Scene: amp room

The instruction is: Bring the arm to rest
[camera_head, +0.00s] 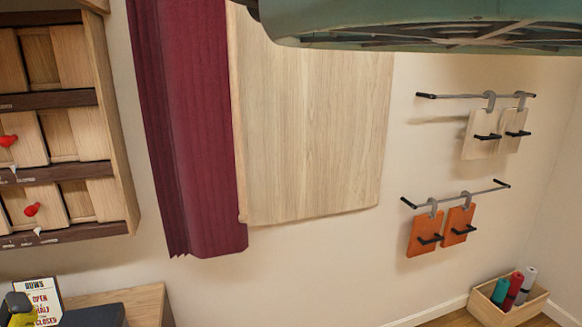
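My gripper is not in view, and I see no part that I can be sure is my arm. Its pose and whether it is open or shut do not show here.
Wooden shelves (118,125) with red handles stand at left. A maroon curtain (190,120) and wooden panel (310,130) hang mid-wall. Right are wall rails (470,96) with hanging boards and a floor crate (540,306) of rolls. A wooden cabinet (145,299) and sign (40,297) are lower left.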

